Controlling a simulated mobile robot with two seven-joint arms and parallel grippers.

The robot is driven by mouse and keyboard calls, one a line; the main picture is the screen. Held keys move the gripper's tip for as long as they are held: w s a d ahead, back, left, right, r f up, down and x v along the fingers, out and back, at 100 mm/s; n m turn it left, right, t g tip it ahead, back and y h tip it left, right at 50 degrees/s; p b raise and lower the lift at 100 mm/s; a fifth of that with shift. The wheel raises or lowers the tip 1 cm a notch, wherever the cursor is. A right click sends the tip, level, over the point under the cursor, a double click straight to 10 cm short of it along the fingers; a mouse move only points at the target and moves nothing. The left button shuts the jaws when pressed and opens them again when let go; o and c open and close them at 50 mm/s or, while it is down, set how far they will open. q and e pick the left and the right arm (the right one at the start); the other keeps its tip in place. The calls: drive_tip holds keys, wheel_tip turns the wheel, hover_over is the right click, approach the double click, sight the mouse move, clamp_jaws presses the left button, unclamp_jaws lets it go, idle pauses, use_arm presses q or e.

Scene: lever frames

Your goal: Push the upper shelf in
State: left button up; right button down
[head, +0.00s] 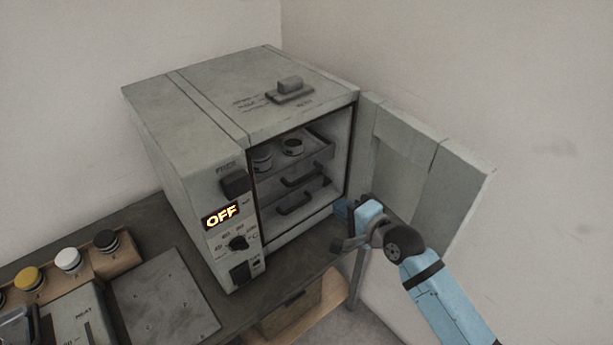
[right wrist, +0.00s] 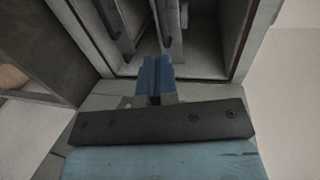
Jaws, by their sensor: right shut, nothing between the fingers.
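The grey oven (head: 190,150) stands open, and its inside shows shelves. The upper shelf (head: 318,158) carries two small round containers (head: 292,147) and has a dark handle (head: 303,178) at its front. A second dark handle (head: 294,204) sits below it on a lower shelf. My right gripper (head: 343,210) is shut and empty, outside the oven opening at its lower right, apart from the shelves. In the right wrist view its blue fingers (right wrist: 157,78) are together and point toward the opening, with shelf edges (right wrist: 168,25) ahead. My left gripper is out of view.
The oven door (head: 430,180) is swung open to the right, beside my right arm. The oven's display (head: 221,216) reads OFF. A rack of coloured-lid jars (head: 68,260) and a grey plate (head: 165,305) lie at the left on the dark bench. A wall stands close behind the door.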

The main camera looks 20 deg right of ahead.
sight(299, 182)
drive_tip(key=p+x, duration=0.2)
drive_tip(key=x, duration=1)
drive_tip(key=shift+a+r+p, duration=0.15)
drive_tip(key=shift+p, duration=0.15)
drive_tip(key=shift+w+a+f, duration=0.15)
drive_tip(key=shift+w+f, duration=0.05)
drive_tip(key=shift+w, duration=0.3)
